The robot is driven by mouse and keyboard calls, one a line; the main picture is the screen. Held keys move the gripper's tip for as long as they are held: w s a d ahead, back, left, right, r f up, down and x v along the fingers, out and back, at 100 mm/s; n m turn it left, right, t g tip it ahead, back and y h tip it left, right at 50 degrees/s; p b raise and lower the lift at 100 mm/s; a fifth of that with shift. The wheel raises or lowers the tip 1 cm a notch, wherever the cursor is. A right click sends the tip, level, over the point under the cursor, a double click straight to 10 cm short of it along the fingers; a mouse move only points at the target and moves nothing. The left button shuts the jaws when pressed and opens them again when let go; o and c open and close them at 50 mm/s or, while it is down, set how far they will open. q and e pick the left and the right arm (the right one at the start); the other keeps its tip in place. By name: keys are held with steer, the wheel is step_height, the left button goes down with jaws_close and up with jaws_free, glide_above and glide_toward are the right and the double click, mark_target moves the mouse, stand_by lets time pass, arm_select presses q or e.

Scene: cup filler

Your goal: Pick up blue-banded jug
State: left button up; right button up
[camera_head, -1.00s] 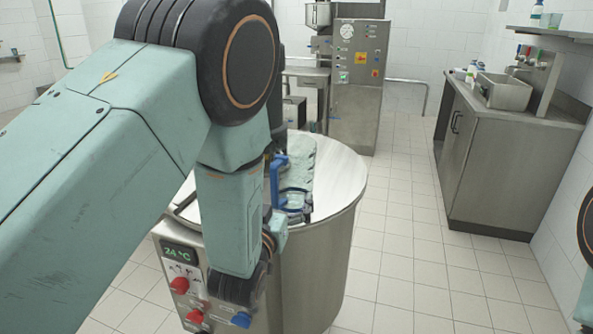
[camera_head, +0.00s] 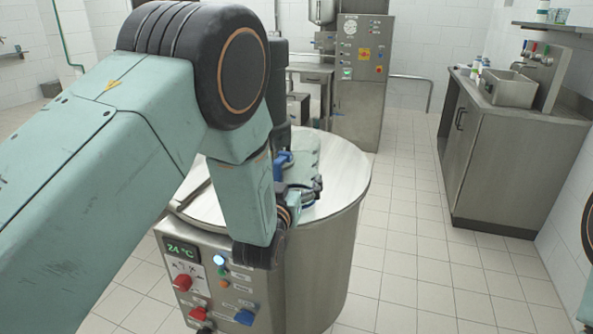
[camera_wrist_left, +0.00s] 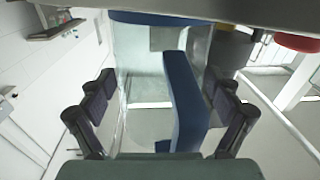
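The jug stands on the lid of a round steel vat and is mostly hidden by my left arm in the head view. Its blue handle (camera_head: 284,160) shows beside my left wrist. In the left wrist view the jug is translucent, with a blue band (camera_wrist_left: 150,18) at the top edge and the upright blue handle (camera_wrist_left: 185,100) in front. My left gripper (camera_wrist_left: 160,108) is open, with its dark fingers on either side of the handle. The handle is nearer the right finger, and I cannot tell whether they touch. My right gripper is out of view.
The steel vat (camera_head: 325,265) carries a control panel (camera_head: 205,290) with knobs and a 24 °C display. A steel machine (camera_head: 362,85) stands behind it. A counter with a sink (camera_head: 510,88) is at the right. The tiled floor between is clear.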

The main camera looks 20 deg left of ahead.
arm_select(q)
steer(key=shift+s+r, duration=0.15)
steer(key=shift+s, duration=0.05)
steer(key=shift+c, duration=2.2)
steer(key=shift+w, duration=0.25)
steer(key=shift+c, duration=0.6)
